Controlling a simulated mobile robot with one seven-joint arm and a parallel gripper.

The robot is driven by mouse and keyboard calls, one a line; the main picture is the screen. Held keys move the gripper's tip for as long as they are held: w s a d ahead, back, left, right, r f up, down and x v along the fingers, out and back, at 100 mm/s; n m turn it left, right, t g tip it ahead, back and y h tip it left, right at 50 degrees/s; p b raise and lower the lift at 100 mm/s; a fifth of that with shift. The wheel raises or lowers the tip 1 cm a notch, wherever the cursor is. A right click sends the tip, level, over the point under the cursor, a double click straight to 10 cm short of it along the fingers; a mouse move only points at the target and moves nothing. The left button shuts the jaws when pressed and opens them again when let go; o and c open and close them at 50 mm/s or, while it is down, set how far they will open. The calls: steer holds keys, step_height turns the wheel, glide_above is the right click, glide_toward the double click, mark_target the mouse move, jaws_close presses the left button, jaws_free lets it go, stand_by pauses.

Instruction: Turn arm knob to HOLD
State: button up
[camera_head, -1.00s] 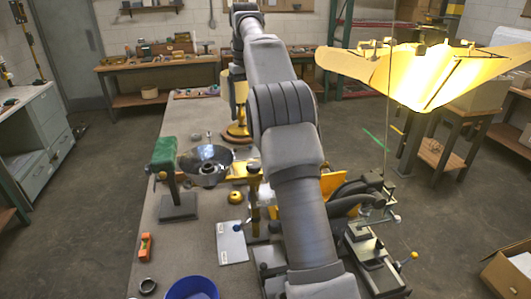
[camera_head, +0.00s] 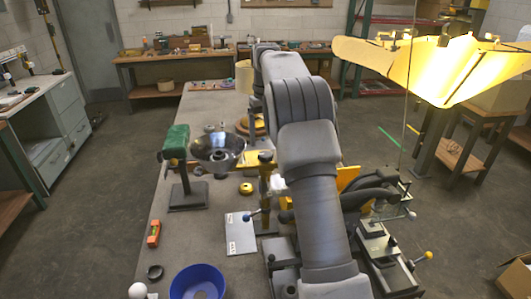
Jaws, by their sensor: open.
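My grey arm runs from the bottom middle up to the far end of the bench, where it bends down. My gripper is hidden behind the arm. No arm knob can be told for certain, and no HOLD mark can be read. A small grey plate (camera_head: 241,236) with tiny white labels lies on the bench left of my arm, with a dark blue ball knob (camera_head: 246,217) at its upper right edge. Right of my arm, a yellow ball knob (camera_head: 428,255) and a pale ball knob (camera_head: 411,215) sit on rods of a dark fixture (camera_head: 378,248).
A green-topped stand (camera_head: 177,145), a dark reflector bowl (camera_head: 217,147), an orange level (camera_head: 154,233) and a blue bowl (camera_head: 198,284) stand left of my arm. A lit yellow shade (camera_head: 437,68) hangs at upper right. Bare bench (camera_head: 196,228) shows around the plate.

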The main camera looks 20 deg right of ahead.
mark_target(265, 153)
steer(key=shift+f, duration=2.6)
jaws_close()
